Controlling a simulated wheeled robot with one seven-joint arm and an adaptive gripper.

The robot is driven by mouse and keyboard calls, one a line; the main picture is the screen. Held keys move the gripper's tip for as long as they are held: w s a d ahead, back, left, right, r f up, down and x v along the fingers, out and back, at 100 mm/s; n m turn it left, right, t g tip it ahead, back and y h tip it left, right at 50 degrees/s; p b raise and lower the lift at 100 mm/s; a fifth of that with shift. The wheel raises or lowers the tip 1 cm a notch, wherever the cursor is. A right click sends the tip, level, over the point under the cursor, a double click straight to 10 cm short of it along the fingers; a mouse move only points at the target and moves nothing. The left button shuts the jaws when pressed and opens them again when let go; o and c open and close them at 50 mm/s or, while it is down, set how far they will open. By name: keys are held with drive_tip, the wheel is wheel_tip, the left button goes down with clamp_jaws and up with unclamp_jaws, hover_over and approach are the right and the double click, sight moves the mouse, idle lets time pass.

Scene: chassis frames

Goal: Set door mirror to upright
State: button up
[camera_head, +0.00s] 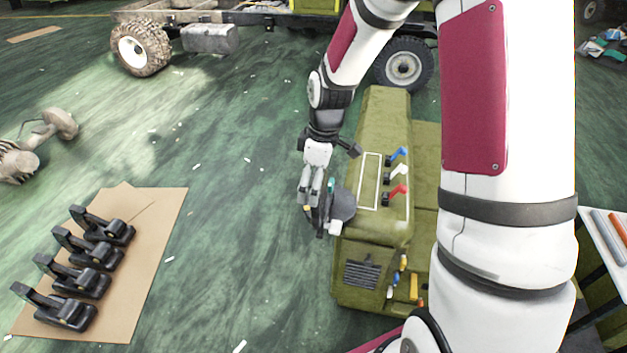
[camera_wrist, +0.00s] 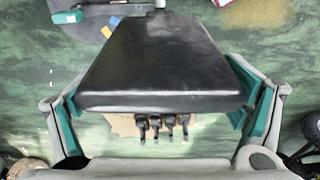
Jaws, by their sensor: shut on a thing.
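The door mirror (camera_head: 343,204) is a dark housing at the left side of the olive vehicle body (camera_head: 385,120) in the head view. In the wrist view the mirror (camera_wrist: 160,60) is a black, flat block, wider toward the near edge, with a small stalk at its far end. My gripper (camera_head: 318,195) is at the mirror's left side in the head view. In the wrist view my gripper (camera_wrist: 163,108) has its teal finger pads on either side of the mirror, shut on it. The mirror's mount is mostly hidden, and its exact tilt is hard to tell.
Blue, white and red levers (camera_head: 397,173) stand on the olive body just right of my gripper. Several black bracketed parts (camera_head: 80,247) lie on a cardboard sheet (camera_head: 155,235) on the floor at left. A wheeled chassis (camera_head: 140,48) stands behind.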

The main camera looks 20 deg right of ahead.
drive_tip(key=shift+d, duration=0.1)
drive_tip(key=o, duration=1.4)
drive_tip(key=shift+r, duration=0.1)
drive_tip(key=r, duration=0.7)
drive_tip(key=s+d+r, duration=0.1)
drive_tip(key=r, duration=0.3)
drive_tip(key=shift+r, duration=0.15)
drive_tip(key=shift+d+r, duration=0.1)
drive_tip(key=shift+r, duration=0.1)
